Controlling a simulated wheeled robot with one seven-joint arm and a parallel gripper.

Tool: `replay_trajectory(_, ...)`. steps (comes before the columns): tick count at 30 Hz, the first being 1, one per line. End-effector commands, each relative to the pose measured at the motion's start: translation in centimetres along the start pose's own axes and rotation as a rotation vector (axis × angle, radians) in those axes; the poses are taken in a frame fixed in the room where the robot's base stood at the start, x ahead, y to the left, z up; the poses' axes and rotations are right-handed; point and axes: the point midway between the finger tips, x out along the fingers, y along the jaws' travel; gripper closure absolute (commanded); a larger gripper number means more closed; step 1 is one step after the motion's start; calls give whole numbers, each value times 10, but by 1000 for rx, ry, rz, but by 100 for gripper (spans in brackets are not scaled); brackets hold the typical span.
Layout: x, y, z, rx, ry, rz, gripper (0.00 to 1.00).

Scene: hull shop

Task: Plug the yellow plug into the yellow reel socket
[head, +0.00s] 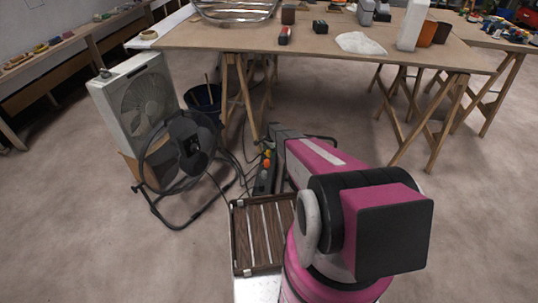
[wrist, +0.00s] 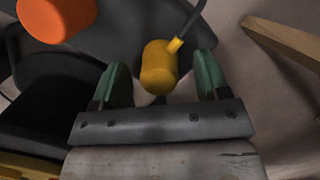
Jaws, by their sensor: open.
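The yellow plug (wrist: 159,69) is a rounded yellow body with a dark cord leaving its upper right side in the wrist view. My gripper (wrist: 161,68) is open, with one green finger on each side of the plug. Gaps show between the plug and both fingers. In the head view, small orange and yellow pieces (head: 266,160) show on a dark strip-like object left of my arm. My arm hides much of that area, and I cannot make out the yellow reel socket for certain in either view.
An orange rounded piece (wrist: 57,14) is near the plug, upper left. A black floor fan (head: 188,150) and a white box fan (head: 140,100) stand left. A slatted wooden tray (head: 262,235) is in front. A trestle table (head: 300,42) stands behind; cables lie on the floor.

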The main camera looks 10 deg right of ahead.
Motion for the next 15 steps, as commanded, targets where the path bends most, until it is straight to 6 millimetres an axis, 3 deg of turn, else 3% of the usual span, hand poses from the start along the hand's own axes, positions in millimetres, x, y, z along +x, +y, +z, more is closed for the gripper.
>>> replay_trajectory(3, 12, 0, 0, 0, 0, 0, 31)
replay_trajectory(13, 12, 0, 0, 0, 0, -1, 31)
replay_trajectory(14, 12, 0, 0, 0, 0, -1, 38)
replay_trajectory(15, 12, 0, 0, 0, 0, -1, 51)
